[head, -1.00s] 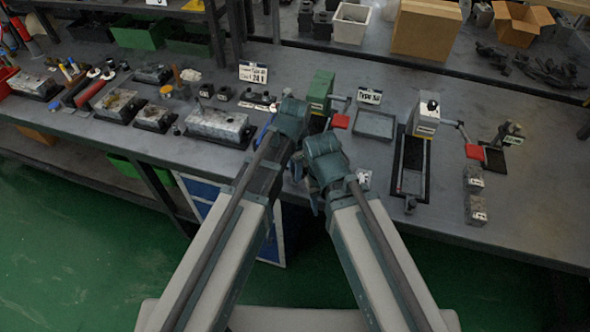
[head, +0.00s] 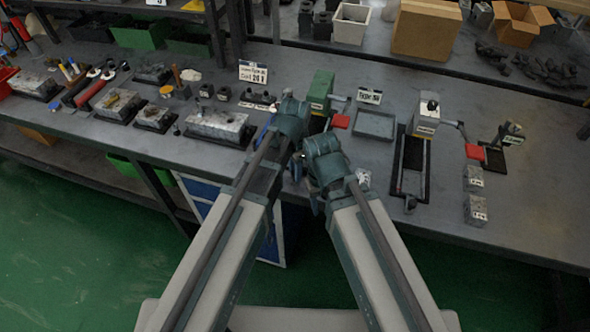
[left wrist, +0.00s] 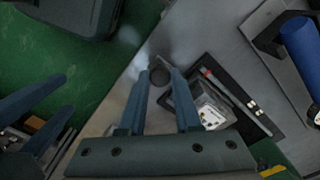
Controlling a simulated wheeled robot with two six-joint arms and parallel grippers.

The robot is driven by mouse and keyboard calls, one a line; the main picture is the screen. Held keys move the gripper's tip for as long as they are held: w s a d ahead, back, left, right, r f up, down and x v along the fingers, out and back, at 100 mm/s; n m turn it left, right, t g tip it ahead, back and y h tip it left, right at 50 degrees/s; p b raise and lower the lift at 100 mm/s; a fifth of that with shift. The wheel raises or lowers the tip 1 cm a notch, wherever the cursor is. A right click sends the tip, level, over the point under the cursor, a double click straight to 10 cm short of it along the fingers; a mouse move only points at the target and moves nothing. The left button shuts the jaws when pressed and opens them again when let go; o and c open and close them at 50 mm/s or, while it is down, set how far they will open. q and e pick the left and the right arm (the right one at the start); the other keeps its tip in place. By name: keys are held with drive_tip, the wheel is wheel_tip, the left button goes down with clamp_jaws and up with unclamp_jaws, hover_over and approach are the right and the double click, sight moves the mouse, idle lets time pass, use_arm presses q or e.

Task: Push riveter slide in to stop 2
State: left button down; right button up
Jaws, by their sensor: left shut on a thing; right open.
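The green riveter (head: 319,90) stands on the bench near the middle of the head view, with a red-ended lever (head: 341,121) at its right. In the left wrist view, my left gripper (left wrist: 160,76) is shut on a dark round knob (left wrist: 159,75) at the near end of the slide. A pale block (left wrist: 211,108) sits in the dark rail bed (left wrist: 238,98) beside the fingers. My arms hide the slide in the head view, so its stop position cannot be told. My right gripper (left wrist: 65,93) is open and empty, off the bench edge over the floor.
A shallow tray (head: 374,124) lies between the riveters. A blue-handled tool (left wrist: 300,45) lies near my left gripper.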

use_arm(q)
drive_tip(key=w+d, duration=0.1)
drive_tip(key=w, duration=0.3)
drive_tip(key=w+d, duration=0.1)
drive_tip(key=w, duration=0.3)
drive_tip(key=w+d, duration=0.1)
drive_tip(key=w, duration=0.3)
drive_tip(key=shift+d, duration=0.1)
drive_tip(key=shift+s, duration=0.15)
drive_tip(key=c, duration=0.6)
unclamp_jaws()
wheel_tip(320, 180, up, 14)
drive_tip(key=p, duration=1.4)
